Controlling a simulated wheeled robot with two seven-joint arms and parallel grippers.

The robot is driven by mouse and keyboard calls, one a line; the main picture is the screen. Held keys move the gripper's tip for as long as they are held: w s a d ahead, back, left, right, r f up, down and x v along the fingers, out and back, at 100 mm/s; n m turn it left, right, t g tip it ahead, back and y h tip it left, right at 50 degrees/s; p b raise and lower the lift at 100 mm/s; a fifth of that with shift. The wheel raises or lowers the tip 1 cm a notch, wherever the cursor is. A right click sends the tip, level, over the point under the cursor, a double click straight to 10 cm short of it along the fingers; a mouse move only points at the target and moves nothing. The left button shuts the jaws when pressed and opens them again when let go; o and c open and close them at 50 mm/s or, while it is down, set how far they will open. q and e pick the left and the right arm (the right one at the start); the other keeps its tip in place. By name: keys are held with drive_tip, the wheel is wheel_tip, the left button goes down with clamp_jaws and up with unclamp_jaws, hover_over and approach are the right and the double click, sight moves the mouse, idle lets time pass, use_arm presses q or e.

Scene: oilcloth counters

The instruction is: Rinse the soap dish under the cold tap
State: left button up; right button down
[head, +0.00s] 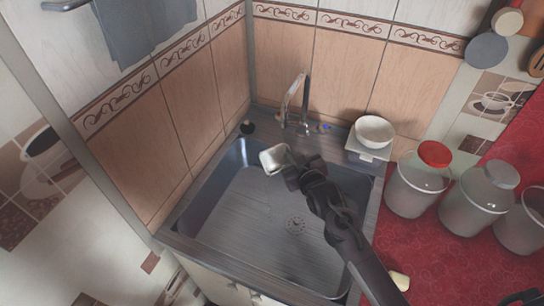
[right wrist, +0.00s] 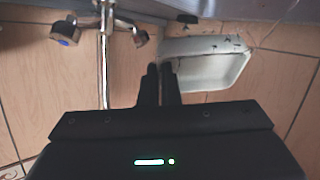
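The soap dish (head: 273,158) is a small pale rectangular dish, held tilted above the sink basin, just in front of and below the tap. It also shows in the right wrist view (right wrist: 208,64), with small dark specks along one side. My right gripper (head: 289,162) is shut on the edge of the dish; its two dark fingers sit close together at that edge in the right wrist view (right wrist: 160,72). The chrome tap (head: 291,103) stands behind the basin. Its blue-marked cold knob (head: 325,127) is on the right. I cannot tell whether water runs. My left gripper is not in view.
The metal sink (head: 235,215) has an empty floor with a drain. A white bowl (head: 374,131) stands on a pale box at the sink's back right. Lidded jars (head: 417,185) stand on the red counter (head: 425,262). Tiled walls close the back and left.

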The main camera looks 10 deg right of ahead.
drive_tip(key=shift+s+a, duration=0.1)
drive_tip(key=shift+s+a+r+p, duration=0.1)
drive_tip(key=shift+s+a+p, duration=0.25)
drive_tip(key=shift+s, duration=0.25)
drive_tip(key=shift+s+a+p, duration=0.2)
drive_tip(key=shift+s+p, duration=0.25)
drive_tip(key=shift+s, duration=0.1)
drive_tip(key=shift+s+a+p, duration=0.4)
drive_tip(key=shift+s, duration=0.4)
drive_tip(key=shift+s+a+p, duration=0.35)
drive_tip(key=shift+s+a, duration=0.05)
drive_tip(key=shift+s, duration=0.35)
drive_tip(key=shift+s+a+p, duration=0.4)
drive_tip(key=shift+s, duration=0.4)
drive_tip(key=s+a+r+p, duration=0.2)
drive_tip(key=s+r+p, duration=0.1)
drive_tip(key=p, duration=0.3)
drive_tip(key=shift+s+a+r, duration=0.15)
drive_tip(key=shift+s+r, duration=0.25)
drive_tip(key=shift+s, duration=0.35)
